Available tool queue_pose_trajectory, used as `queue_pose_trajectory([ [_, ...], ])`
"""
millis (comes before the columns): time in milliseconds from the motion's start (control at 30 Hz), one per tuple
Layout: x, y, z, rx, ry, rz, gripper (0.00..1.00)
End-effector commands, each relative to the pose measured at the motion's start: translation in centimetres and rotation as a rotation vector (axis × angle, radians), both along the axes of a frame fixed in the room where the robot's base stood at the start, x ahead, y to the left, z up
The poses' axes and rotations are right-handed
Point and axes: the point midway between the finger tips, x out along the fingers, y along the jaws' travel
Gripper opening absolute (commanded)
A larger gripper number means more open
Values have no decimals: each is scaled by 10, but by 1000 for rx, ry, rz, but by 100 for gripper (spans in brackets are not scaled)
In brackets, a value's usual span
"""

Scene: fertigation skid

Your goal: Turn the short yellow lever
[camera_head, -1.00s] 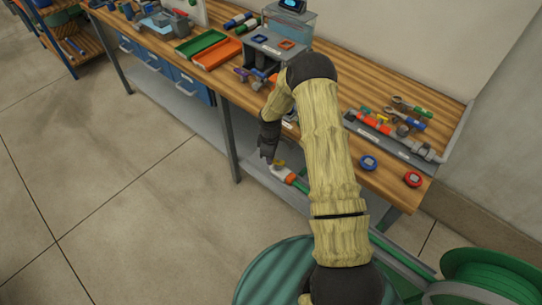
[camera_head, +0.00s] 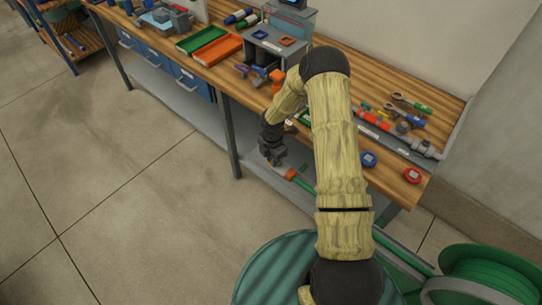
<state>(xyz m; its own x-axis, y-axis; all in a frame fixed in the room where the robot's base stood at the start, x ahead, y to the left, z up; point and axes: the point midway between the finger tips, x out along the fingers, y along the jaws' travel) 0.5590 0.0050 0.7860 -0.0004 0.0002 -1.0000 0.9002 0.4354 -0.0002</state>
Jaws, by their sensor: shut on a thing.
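My gripper (camera_head: 273,158) is below the front edge of the workbench, over the near end of a pipe on the lower shelf. It is shut at the place of the short yellow lever, which is hidden behind the fingers, so the lever's angle cannot be read. An orange-red collar (camera_head: 290,174) shows just right of the gripper, with a green pipe section (camera_head: 304,186) beyond it. The pale valve body is mostly covered by the gripper.
The wooden workbench (camera_head: 225,85) runs above the pipe, with a table leg (camera_head: 228,138) left of the gripper. A blue gauge (camera_head: 369,159) and a red gauge (camera_head: 412,175) sit near its edge. A green hose reel (camera_head: 488,278) stands at bottom right. The floor at left is clear.

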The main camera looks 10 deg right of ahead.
Motion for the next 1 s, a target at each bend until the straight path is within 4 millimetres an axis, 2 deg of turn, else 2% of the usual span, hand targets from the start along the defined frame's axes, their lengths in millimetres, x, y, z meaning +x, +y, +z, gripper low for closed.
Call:
queue_pose_trajectory([
  [333, -3, -4, 1, -1, -2, 168, 0],
  [833, -4, -4, 1, -3, -3, 195, 0],
  [867, -4, -4, 1, -3, -3, 195, 20],
  [967, -4, -4, 1, -2, -2, 195, 40],
  [1000, -4, -4, 1, -2, -2, 194, 40],
])
